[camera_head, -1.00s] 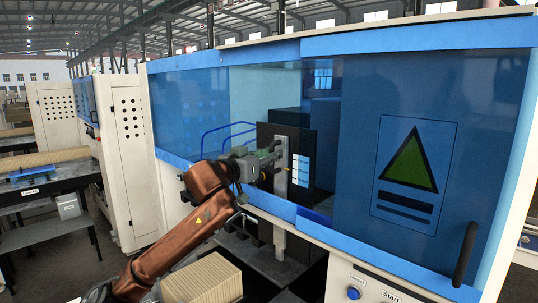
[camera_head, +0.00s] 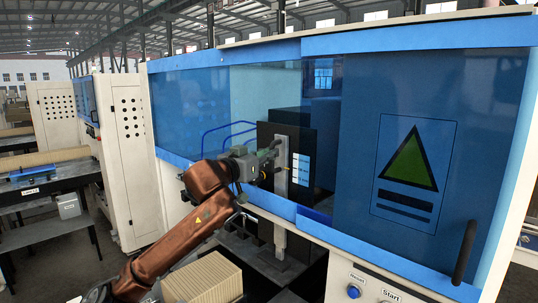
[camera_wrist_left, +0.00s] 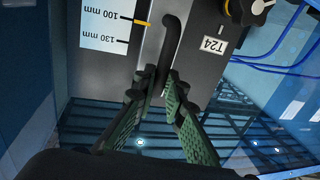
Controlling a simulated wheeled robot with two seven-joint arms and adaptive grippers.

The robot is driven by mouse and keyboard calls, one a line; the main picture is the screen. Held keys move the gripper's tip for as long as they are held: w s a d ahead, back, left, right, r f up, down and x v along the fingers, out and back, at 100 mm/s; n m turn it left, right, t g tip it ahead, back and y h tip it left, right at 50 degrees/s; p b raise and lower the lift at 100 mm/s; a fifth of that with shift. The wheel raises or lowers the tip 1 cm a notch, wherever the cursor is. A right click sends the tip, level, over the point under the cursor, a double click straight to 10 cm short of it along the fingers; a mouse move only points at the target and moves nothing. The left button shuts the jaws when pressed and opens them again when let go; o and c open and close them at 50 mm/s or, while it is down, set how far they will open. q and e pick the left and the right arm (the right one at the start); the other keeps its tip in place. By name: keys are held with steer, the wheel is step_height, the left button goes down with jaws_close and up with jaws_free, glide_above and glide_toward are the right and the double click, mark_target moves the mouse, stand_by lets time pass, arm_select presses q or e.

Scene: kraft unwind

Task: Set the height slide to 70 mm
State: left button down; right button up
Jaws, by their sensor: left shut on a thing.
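The height slide is a grey upright bar (camera_head: 280,190) in front of a dark panel (camera_head: 307,137) inside the machine's opening. My left gripper (camera_head: 268,160) is at this bar. In the left wrist view, the green-padded fingers of my left gripper (camera_wrist_left: 158,84) are shut on the lower end of a black curved handle (camera_wrist_left: 172,42) on the slide. A white scale label (camera_wrist_left: 112,28) reads 100 mm and 130 mm, upside down in this view. A yellow pointer (camera_wrist_left: 142,22) lies close to the 100 mm mark. The 70 mm mark is out of the wrist view. My right gripper is not in view.
A blue sliding door (camera_head: 345,200) with a black handle (camera_head: 465,252) stands right of the opening. A T24 plate (camera_wrist_left: 213,45), a black knob (camera_wrist_left: 240,12) and blue hoses (camera_wrist_left: 285,60) are near the slide. A stack of cardboard (camera_head: 205,281) stands below my left arm.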

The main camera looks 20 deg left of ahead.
mark_target(271, 163)
arm_select(q)
step_height(271, 163, down, 4)
steer(key=shift+r+b, duration=0.15)
steer(key=shift+b, duration=0.75)
steer(key=shift+w, duration=0.15)
steer(key=c, duration=2.3)
jaws_free()
steer(key=o, duration=0.3)
steer(key=shift+o, duration=0.2)
steer(key=shift+r, duration=0.15)
steer(key=shift+s, duration=0.2)
steer(key=s+a, duration=0.1)
steer(key=s, duration=1)
steer(key=shift+s+a, duration=0.35)
